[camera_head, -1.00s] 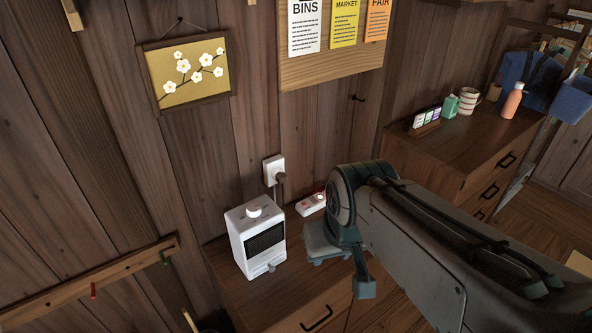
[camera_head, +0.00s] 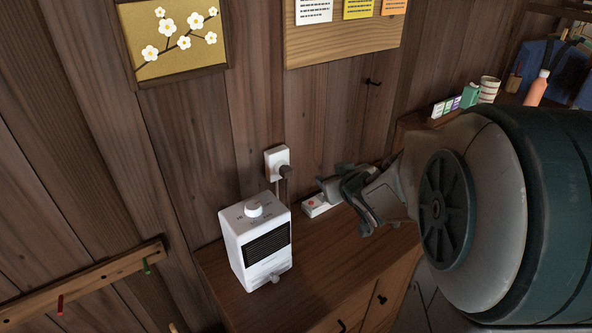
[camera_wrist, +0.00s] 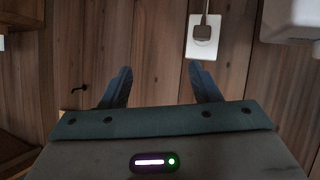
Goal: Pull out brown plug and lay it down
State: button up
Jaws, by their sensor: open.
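The brown plug (camera_head: 286,171) sits in a white wall outlet (camera_head: 272,162), with its cord hanging down behind the white heater-like box. In the wrist view the brown plug (camera_wrist: 203,33) shows in the outlet plate (camera_wrist: 203,50), beyond and to the right of my fingers. My gripper (camera_wrist: 160,88) is open with nothing between its fingers. In the head view my gripper (camera_head: 341,183) is to the right of the plug and slightly lower, apart from it, above the cabinet top.
A white box with a knob (camera_head: 255,240) stands on the wooden cabinet (camera_head: 330,245), below the outlet. A white power strip (camera_head: 318,205) lies partly hidden near my gripper. A hook (camera_head: 373,82) and flower picture (camera_head: 175,40) are on the wall.

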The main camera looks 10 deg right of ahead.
aim_at(289, 173)
notch_tip(289, 173, down, 6)
jog(key=w+a+n+t+y+b, duration=0.2)
jog(key=a+y+b, duration=0.15)
jog(key=y, duration=0.25)
jog(key=x, duration=1.3)
jog(key=shift+d, duration=0.2)
jog(key=c, duration=1.1)
jog(key=shift+o, duration=0.2)
jog(key=shift+f+v, duration=0.15)
jog(key=shift+v, duration=0.8)
jog(key=shift+f+v, duration=0.15)
jog(key=shift+v, duration=0.8)
jog(key=shift+f+v, duration=0.2)
jog(key=shift+v, duration=0.75)
jog(key=shift+s+d, duration=0.1)
jog(key=shift+s, duration=0.1)
